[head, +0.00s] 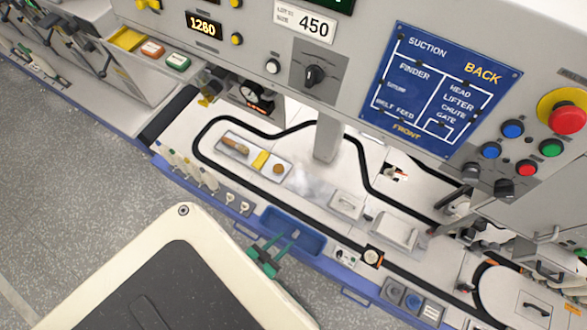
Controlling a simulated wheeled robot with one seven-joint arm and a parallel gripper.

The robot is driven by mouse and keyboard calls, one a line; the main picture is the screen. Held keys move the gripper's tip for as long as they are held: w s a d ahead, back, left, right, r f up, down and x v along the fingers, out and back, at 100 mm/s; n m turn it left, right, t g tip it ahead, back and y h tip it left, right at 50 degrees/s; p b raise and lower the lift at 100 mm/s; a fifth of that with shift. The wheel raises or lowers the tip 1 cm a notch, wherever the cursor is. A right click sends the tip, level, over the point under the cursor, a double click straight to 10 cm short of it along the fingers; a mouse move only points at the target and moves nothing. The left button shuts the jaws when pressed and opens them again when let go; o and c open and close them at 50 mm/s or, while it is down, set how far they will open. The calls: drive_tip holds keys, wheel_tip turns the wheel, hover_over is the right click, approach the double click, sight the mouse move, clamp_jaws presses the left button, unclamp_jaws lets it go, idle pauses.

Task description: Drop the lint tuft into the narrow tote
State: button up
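A narrow blue tote (311,242) lies at the front edge of the machine bed, in the middle of the head view. What looks like my gripper (285,240) has two dark green fingers that reach over the tote's near left part. The fingers stand apart, and I see nothing between them. A faint white fluffy patch (300,184) on the pale bed, behind the tote, may be the lint tuft; its outline is blurred. The tote's near left side is partly hidden by the fingers.
A grey tray (222,148) with a brush, a yellow block and a round brown piece lies behind the tote. A black belt (243,183) loops around it. A grey post (327,140) stands nearby. Metal plates with handles (397,232) are to the right.

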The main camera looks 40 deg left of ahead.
drive_tip(key=shift+v, duration=2.05)
drive_tip(key=shift+d, duration=0.1)
drive_tip(key=d+r+t, duration=0.1)
drive_tip(key=d+r, duration=0.5)
drive_tip(key=r, duration=0.6)
drive_tip(key=w+d+r+t, duration=0.1)
drive_tip(key=d+r, duration=0.5)
drive_tip(key=r, duration=0.6)
drive_tip(key=w+d+r+t, duration=0.1)
drive_tip(key=d+r, duration=0.6)
drive_tip(key=r, duration=0.5)
drive_tip(key=shift+r, duration=0.35)
drive_tip(key=shift+w+d, duration=0.1)
drive_tip(key=shift+w, duration=0.1)
